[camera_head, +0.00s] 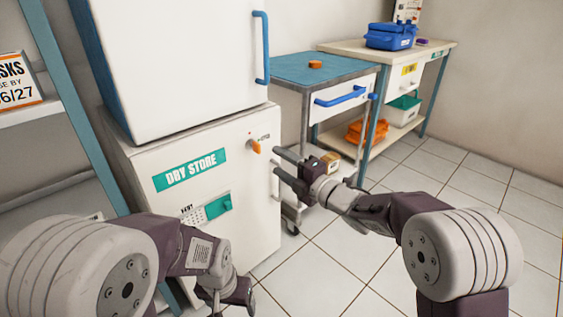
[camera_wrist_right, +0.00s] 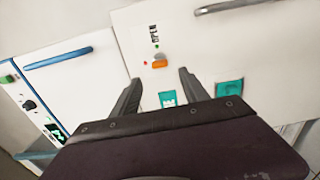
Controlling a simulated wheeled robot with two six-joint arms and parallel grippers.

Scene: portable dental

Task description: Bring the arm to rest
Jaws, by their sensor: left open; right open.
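My right gripper (camera_head: 276,163) is open and empty, in front of the right side of the white DRY STORE cabinet (camera_head: 262,205). In the right wrist view its two fingers (camera_wrist_right: 160,88) stand apart with nothing between them. Beyond them is the cabinet front with an orange knob (camera_wrist_right: 159,64), which also shows in the head view (camera_head: 254,146). From these views I cannot tell whether a finger touches the cabinet. My left arm (camera_head: 190,250) is folded low at the lower left, and its gripper (camera_head: 238,297) is partly hidden at the bottom edge.
A white unit with a blue handle (camera_head: 262,48) stands on the cabinet. A blue-topped cart (camera_head: 285,68) and a bench (camera_head: 435,47) with a blue case (camera_head: 390,36) stand behind my right arm. A shelf (camera_head: 30,112) is at left. The tiled floor (camera_head: 480,180) at right is clear.

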